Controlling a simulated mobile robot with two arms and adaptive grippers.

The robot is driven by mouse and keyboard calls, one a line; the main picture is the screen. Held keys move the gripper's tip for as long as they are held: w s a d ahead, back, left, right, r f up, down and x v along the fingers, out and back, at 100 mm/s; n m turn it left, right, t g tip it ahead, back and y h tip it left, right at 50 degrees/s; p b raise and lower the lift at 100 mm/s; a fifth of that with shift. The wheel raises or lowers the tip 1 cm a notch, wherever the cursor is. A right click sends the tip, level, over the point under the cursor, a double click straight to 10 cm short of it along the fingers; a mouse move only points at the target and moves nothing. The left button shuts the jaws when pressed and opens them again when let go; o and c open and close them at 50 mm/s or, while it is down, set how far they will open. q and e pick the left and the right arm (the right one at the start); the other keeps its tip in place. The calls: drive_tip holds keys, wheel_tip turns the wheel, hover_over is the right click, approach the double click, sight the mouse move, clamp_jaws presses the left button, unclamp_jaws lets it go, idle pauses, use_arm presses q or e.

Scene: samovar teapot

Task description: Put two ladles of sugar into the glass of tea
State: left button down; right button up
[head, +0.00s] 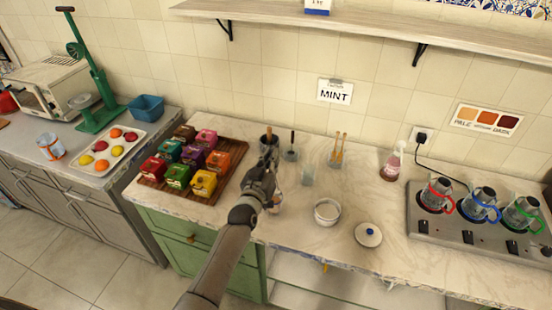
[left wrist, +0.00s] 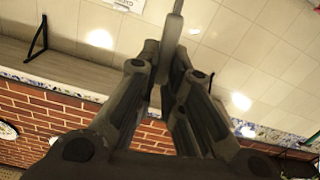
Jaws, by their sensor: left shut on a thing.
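My left gripper (head: 268,168) is over the counter, left of the white bowl. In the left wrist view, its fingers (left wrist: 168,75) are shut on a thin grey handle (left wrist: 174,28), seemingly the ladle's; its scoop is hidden. An open white bowl (head: 327,212), likely for sugar, stands to the right, its white lid (head: 368,235) lying beside it. A clear glass (head: 307,174) stands just right of the gripper; I cannot tell what it holds. No glass is clearly the tea glass, as my arm hides part of the counter. My right gripper is not in view.
A wooden tray (head: 146,186) of colourful boxes stands left. Behind are a dark-handled utensil (head: 291,148), wooden tongs (head: 338,148) and a pinkish bottle (head: 391,164). Several kettles stand on a hotplate (head: 450,238) at right.

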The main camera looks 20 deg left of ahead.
use_arm(q)
drive_tip(key=a+f+n+b, duration=0.8)
drive_tip(key=a+n+b, duration=0.3)
drive_tip(key=b, duration=0.1)
drive_tip(key=d+r+m+p, duration=1.2)
drive_tip(key=d, duration=0.1)
drive_tip(key=shift+d+r+m, duration=0.15)
drive_tip(key=shift+r+m, duration=0.15)
drive_tip(key=shift+m, duration=0.1)
idle(1.8)
idle(0.5)
